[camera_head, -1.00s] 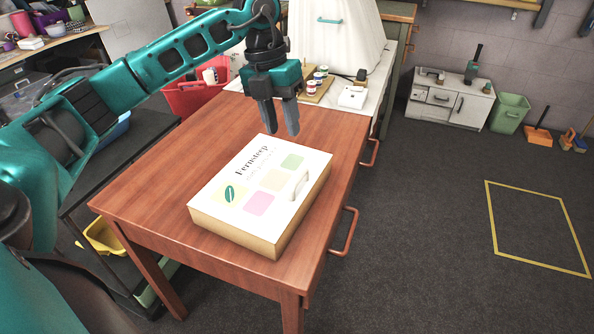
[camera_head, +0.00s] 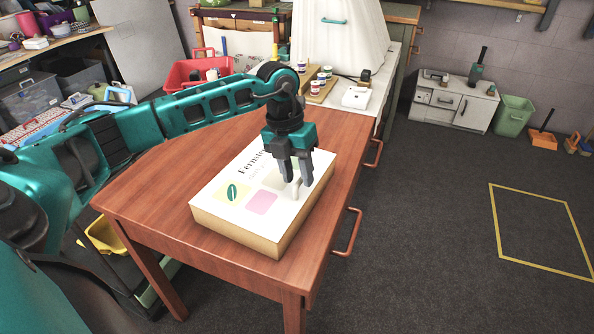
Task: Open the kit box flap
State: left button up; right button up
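The kit box (camera_head: 235,215) is a flat box with a white lid printed "Fernsteep", a green leaf and pastel squares. It lies closed on the wooden table. A small pale handle (camera_head: 297,189) stands on the lid near its right edge, partly hidden by my fingers. My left gripper (camera_head: 297,180) points down over the right part of the lid, at the handle. Its two fingers are apart, and I cannot tell whether they touch the handle. The gripper and arm cover part of the printing. My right gripper is not in view.
The wooden table (camera_head: 150,190) is bare around the box. Jars on a board (camera_head: 322,84) and a white block (camera_head: 356,97) stand on the surface behind. A red basket (camera_head: 197,72) is at the back left. The floor at right is open.

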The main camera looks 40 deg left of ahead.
pick_arm(q)
jog(key=shift+c, duration=0.3)
grip_shut()
dwell(1.0)
